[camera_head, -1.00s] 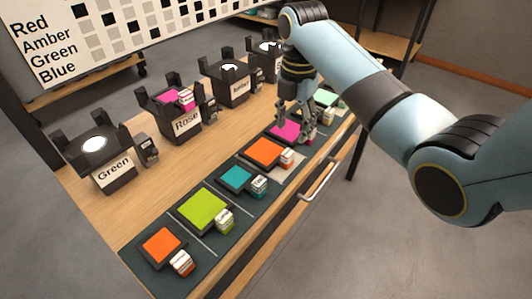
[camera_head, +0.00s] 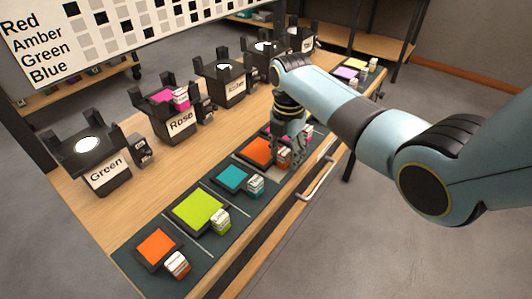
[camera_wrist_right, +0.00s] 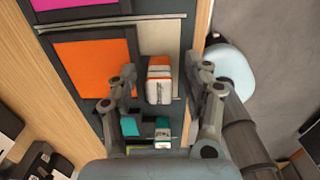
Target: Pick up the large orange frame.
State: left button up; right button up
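The large orange frame (camera_head: 257,152) lies flat in its place on the dark mat, between a teal frame (camera_head: 231,177) and a pink one. It also shows in the right wrist view (camera_wrist_right: 103,68), with its white-and-orange labelled tab (camera_wrist_right: 160,80) beside it. My right gripper (camera_head: 286,160) is low over this tab and open. In the wrist view its fingers (camera_wrist_right: 166,82) stand on either side of the tab, apart from each other; whether they touch it I cannot tell. In the head view the gripper partly hides the tab. My left gripper is not in view.
A smaller orange frame (camera_head: 157,245) and a lime frame (camera_head: 198,209) lie nearer on the mat (camera_head: 207,253). A drawer handle (camera_head: 316,181) runs along the front edge.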

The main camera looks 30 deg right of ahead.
grip_shut()
jog(key=shift+r, duration=0.1)
notch_tip(320, 180, up, 4)
jog(key=shift+d+r+p, duration=0.1)
jog(key=shift+r+p, duration=0.1)
jog(key=shift+p, duration=0.25)
jog(key=s+d+r, duration=0.6)
jog(key=d, duration=0.4)
notch_tip(320, 180, up, 10)
jog(key=p, duration=1.1)
jog(key=shift+r+p, duration=0.25)
jog(key=shift+p, duration=0.15)
jog(key=shift+w+f, duration=0.1)
